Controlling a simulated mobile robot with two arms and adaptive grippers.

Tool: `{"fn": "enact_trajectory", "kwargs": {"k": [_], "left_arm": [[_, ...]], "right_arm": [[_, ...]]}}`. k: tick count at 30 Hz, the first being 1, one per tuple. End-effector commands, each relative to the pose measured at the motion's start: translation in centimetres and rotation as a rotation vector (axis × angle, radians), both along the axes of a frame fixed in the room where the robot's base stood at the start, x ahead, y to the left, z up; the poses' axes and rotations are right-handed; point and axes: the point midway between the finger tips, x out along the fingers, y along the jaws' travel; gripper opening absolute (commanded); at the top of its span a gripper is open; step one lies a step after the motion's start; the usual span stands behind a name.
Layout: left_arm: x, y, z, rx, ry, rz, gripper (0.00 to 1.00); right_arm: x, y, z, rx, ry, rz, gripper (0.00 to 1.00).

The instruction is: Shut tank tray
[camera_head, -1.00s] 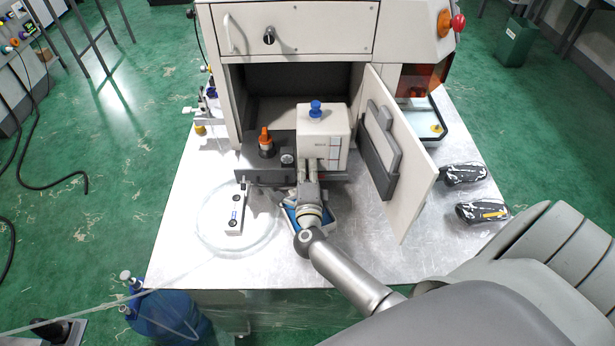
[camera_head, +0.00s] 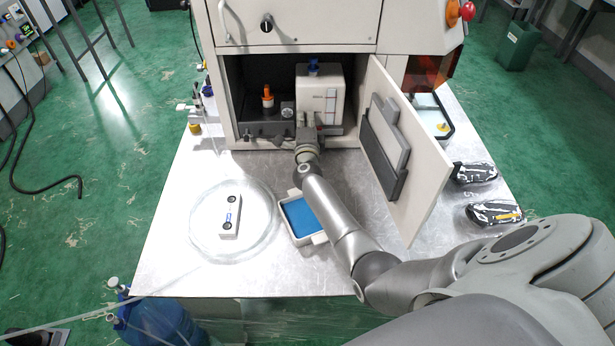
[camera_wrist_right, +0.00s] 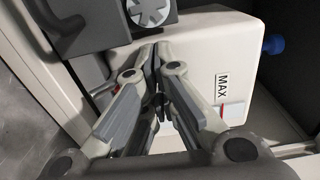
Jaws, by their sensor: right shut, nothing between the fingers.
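The tank tray (camera_head: 256,136) is a dark sliding tray in the lower bay of the machine, its front near the bay opening. It bears a white tank (camera_head: 316,92) with a blue cap, an orange-capped part (camera_head: 267,98) and a grey knob (camera_head: 287,110). My right gripper (camera_head: 308,124) is at the front face of the white tank, its fingers together and empty. In the right wrist view the closed fingertips (camera_wrist_right: 157,50) are against or very near the tank, which is marked MAX (camera_wrist_right: 222,85). I cannot tell whether they touch. My left gripper is not in view.
The machine's door (camera_head: 405,150) stands open to the right of my right arm. A white tray with a blue inside (camera_head: 287,222) lies below the arm. A round clear dish (camera_head: 258,250) holds a white block (camera_head: 230,216). Two dark objects (camera_head: 494,214) lie at the right.

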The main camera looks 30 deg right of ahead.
Motion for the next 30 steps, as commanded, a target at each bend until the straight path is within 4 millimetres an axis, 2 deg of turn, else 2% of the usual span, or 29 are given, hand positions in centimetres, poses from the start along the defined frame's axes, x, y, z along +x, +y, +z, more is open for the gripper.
{"fn": "enact_trajectory", "kwargs": {"k": [3,12,30], "left_arm": [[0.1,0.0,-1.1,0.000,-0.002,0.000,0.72],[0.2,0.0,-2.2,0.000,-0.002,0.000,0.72],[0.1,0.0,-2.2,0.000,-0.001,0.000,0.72]], "right_arm": [[1.2,-0.7,-0.3,0.001,-0.001,0.000,0.00],[2.9,-1.7,-0.2,0.001,0.001,0.001,0.00],[3.3,-2.1,0.6,-0.003,-0.007,-0.002,0.00]]}}
